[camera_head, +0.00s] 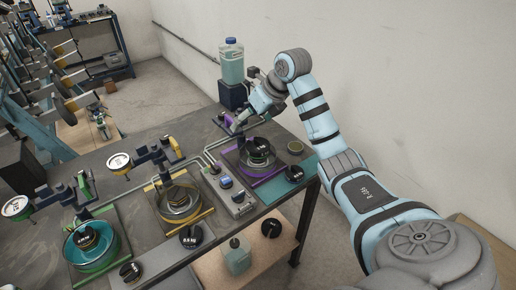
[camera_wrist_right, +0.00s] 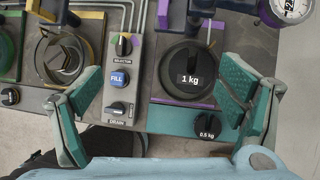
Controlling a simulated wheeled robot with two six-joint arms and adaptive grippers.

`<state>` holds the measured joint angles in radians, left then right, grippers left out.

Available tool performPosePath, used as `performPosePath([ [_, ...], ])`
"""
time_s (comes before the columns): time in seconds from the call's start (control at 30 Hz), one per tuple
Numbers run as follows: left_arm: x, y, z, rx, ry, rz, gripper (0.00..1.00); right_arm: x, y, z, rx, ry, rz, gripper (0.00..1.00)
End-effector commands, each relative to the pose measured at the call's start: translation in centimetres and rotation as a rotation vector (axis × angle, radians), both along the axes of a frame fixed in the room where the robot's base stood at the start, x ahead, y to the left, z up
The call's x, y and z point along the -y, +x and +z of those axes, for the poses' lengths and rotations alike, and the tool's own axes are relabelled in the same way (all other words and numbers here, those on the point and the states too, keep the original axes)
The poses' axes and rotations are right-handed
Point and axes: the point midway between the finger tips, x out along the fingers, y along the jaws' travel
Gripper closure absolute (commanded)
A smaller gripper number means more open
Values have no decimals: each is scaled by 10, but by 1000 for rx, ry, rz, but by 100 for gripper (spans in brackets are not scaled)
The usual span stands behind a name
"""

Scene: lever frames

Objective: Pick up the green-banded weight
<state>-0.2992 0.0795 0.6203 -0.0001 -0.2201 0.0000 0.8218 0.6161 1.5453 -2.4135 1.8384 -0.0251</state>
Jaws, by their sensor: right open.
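A black weight marked 1 kg (camera_wrist_right: 187,66) stands in the purple-edged station. In the head view this weight (camera_head: 258,148) shows a thin greenish band around its side. A smaller black weight marked 0.5 kg (camera_wrist_right: 207,126) sits on a teal strip in front of it. My right gripper (camera_wrist_right: 165,108) is open and empty, its two teal-padded fingers spread wide apart. My left gripper is not in view.
A control box (camera_wrist_right: 120,80) with a blue FILL button stands left of the purple station. Yellow-edged (camera_head: 180,200) and green-edged (camera_head: 92,245) stations lie further left. Round dials (camera_head: 118,161) and a bottle (camera_head: 232,62) stand nearby. A wall rises behind the table.

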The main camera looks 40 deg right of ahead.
Motion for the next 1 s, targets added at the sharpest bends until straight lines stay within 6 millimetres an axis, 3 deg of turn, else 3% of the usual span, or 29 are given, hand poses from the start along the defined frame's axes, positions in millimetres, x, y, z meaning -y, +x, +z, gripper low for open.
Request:
performPosePath([
  [0.03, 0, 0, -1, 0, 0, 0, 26, 20, -11, 4, -64, -42, -52, 12],
  [0.13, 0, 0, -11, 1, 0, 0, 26, 38, -22, -6, -139, -79, -108, 12],
  [0.2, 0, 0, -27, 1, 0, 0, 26, 39, -18, -24, -149, -82, -113, 12],
  [0.43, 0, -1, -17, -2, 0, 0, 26, 39, 3, -70, -148, -81, -110, 12],
  [0.8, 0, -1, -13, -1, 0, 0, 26, 41, 19, -127, -146, -80, -108, 12],
  [1.0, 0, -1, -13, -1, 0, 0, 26, 42, 21, -131, -144, -83, -108, 12],
])
